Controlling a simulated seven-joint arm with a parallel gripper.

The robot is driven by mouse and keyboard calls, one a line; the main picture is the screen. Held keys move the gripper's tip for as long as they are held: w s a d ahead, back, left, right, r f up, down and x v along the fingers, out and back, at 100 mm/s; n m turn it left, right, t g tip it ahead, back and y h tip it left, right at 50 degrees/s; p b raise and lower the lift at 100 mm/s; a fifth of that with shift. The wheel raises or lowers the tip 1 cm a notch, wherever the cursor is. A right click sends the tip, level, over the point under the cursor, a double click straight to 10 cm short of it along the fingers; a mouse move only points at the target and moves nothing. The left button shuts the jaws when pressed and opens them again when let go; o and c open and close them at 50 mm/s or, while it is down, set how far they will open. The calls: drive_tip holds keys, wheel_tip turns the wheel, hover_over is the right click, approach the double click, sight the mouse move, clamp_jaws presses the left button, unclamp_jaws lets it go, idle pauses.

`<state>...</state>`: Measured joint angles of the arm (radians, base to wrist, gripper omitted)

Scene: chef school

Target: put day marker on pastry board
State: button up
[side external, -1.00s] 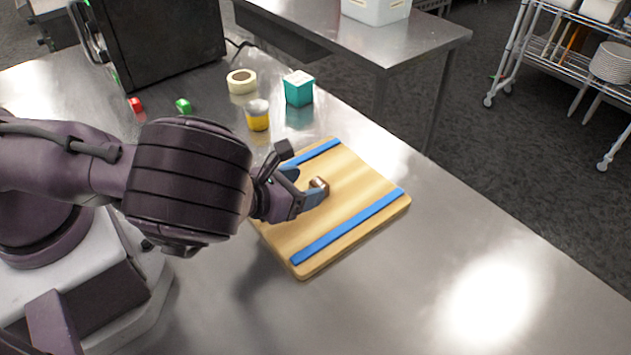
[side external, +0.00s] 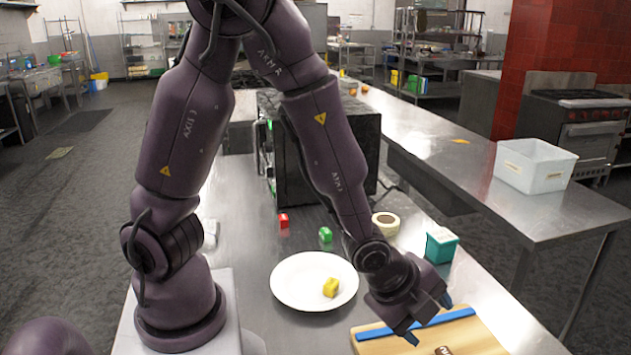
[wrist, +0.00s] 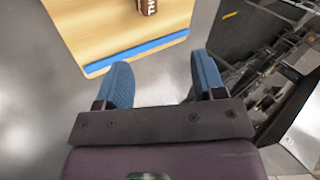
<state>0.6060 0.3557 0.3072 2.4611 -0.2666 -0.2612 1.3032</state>
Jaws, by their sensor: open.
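The wooden pastry board (side external: 388,345) with blue strips lies at the bottom right of the side view, cut off by the frame. It also shows at the top of the wrist view (wrist: 105,32). A brown day marker with white lettering (side external: 443,350) rests on the bare wood, partly cut off; it also shows at the top edge of the wrist view (wrist: 148,6). My gripper (side external: 430,319) is open above the board's far edge. In the wrist view its blue fingers (wrist: 163,75) are apart with nothing between them, clear of the marker.
A black oven-like box (side external: 330,130) stands farther back.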

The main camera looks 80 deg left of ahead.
drive_tip(key=s+a+r+n, duration=0.4)
drive_tip(key=s+r+n, duration=0.3)
drive_tip(key=r, duration=0.3)
drive_tip(key=s+a+r+n+g, duration=0.1)
drive_tip(key=s+a+r+n, duration=0.3)
drive_tip(key=s+r+n, duration=0.3)
wheel_tip(320, 180, up, 3)
drive_tip(key=shift+a+r+n, duration=0.1)
drive_tip(key=shift+a+n, duration=0.05)
drive_tip(key=shift+n, duration=0.75)
